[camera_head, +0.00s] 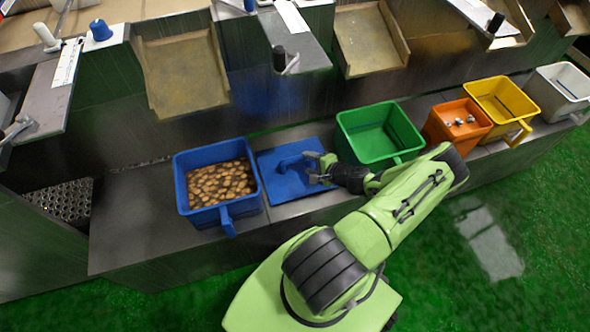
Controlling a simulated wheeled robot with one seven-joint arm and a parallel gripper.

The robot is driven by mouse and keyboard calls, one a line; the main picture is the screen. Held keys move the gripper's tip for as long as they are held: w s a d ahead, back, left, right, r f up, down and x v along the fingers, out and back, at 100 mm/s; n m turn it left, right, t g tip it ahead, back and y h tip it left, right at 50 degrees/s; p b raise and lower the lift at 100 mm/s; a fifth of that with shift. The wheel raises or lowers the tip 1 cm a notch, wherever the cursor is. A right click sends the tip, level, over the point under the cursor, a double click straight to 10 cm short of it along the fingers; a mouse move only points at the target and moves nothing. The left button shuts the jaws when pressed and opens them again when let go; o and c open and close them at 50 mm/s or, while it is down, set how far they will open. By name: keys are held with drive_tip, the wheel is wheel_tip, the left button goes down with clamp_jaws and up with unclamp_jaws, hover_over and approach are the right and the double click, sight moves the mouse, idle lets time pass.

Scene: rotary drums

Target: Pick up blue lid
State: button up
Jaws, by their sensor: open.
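The blue lid (289,184) lies flat on the steel ledge, between the blue bin and the green bin. It is square with a raised handle on top. My gripper (318,168) is open at the right part of the lid, by the right end of its handle. Its fingers point left. I cannot tell whether the fingers touch the handle or are above it. My green arm reaches in from the lower right and hides a little of the ledge beside the lid.
The blue bin (178,187), full of brown pieces, stands left of the lid. The empty green bin (343,140) stands to the right. An orange bin (437,133) with small items, a yellow bin (519,124) and a white bin (573,108) follow. Steel machines with chutes rise behind.

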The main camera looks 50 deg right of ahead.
sight(299, 160)
drive_tip(key=b+x, duration=0.1)
drive_tip(key=x, duration=0.4)
drive_tip(key=shift+w+a+b, duration=0.1)
drive_tip(key=shift+a+b, duration=0.05)
drive_tip(key=shift+b, duration=0.15)
clamp_jaws()
